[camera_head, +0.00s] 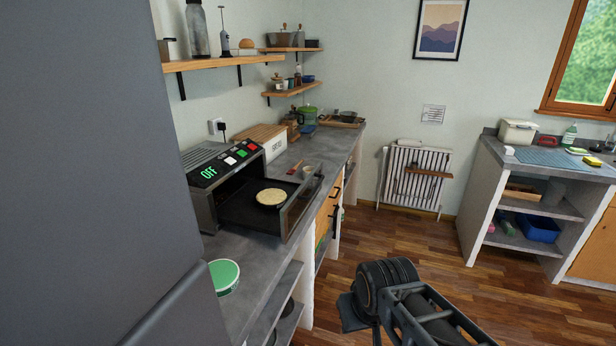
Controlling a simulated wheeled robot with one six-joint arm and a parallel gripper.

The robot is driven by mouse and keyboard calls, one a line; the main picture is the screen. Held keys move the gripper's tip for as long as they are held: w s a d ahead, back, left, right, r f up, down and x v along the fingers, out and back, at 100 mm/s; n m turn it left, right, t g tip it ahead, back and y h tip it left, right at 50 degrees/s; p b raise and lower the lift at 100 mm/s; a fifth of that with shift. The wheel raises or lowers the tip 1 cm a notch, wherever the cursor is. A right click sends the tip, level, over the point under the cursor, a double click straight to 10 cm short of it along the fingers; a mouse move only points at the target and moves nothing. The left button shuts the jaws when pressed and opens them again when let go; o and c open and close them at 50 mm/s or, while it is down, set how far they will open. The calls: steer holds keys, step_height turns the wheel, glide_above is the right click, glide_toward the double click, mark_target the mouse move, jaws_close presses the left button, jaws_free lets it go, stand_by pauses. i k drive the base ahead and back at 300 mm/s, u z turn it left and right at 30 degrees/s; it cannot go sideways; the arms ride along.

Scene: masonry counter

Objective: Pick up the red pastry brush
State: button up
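A small reddish, thin object (296,167), which looks like the red pastry brush, lies on the grey counter (310,152) behind the open oven door. It is too small to make out its bristles. A small pale cup (308,172) stands just to its right. My gripper (352,312) is low in the picture, over the wooden floor, well in front of the counter and far from the brush. Its fingers are dark and partly hidden by my arm, so I cannot tell whether they are open or shut.
A toaster oven (207,205) stands on the counter. Its glass door (300,207) is open, and a round flatbread (271,197) lies inside. A bread box (262,141) stands behind it, and a green-lidded tub (224,274) nearer. The floor between the counters is clear.

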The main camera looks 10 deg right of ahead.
mark_target(291, 171)
steer(key=z, duration=0.5)
steer(key=k, duration=1.15)
steer(key=z, duration=0.9)
steer(key=i, duration=3.05)
steer(key=u, duration=0.85)
steer(key=i, duration=1.1)
steer(key=u, duration=1.95)
steer(key=i, duration=1.15)
steer(key=u, duration=0.25)
